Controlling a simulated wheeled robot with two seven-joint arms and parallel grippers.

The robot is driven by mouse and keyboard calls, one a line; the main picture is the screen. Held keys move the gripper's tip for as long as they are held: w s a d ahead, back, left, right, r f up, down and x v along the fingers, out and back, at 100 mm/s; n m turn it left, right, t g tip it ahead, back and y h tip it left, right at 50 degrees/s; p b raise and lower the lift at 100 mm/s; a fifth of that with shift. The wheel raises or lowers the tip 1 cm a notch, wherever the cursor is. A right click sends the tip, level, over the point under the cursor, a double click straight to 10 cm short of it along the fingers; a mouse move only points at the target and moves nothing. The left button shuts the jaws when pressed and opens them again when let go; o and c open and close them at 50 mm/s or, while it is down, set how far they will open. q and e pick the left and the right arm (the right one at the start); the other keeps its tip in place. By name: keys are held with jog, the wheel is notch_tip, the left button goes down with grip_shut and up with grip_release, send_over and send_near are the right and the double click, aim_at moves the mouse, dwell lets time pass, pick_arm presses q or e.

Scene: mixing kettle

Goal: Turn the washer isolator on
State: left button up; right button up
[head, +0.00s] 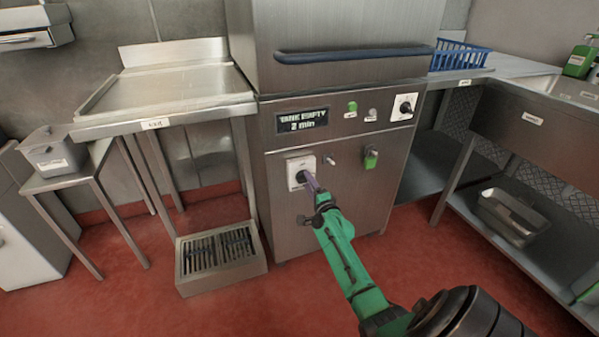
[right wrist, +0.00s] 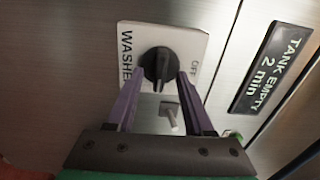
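The washer isolator (head: 300,165) is a white plate with a black rotary knob on the lower front of the steel washer. In the right wrist view the plate shows sideways, with WASHER along its left edge and OFF at its right edge. The black knob's (right wrist: 159,66) narrow grip stands upright in that picture. My right gripper (head: 313,186) is at the knob. In the right wrist view its purple fingers (right wrist: 161,80) are spread, one on each side of the knob, with gaps to the narrow grip. My left gripper is not in view.
The washer front (head: 335,205) also carries a TANK EMPTY display (head: 302,120), another rotary switch (head: 404,107), a green button (head: 352,106) and a green-tagged fitting (head: 371,158). A metal peg (right wrist: 170,115) sits close beside the isolator. A floor grate (head: 219,252) lies at lower left.

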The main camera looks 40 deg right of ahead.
jog(key=p+v, duration=0.3)
jog(key=v, duration=0.4)
dwell(0.6)
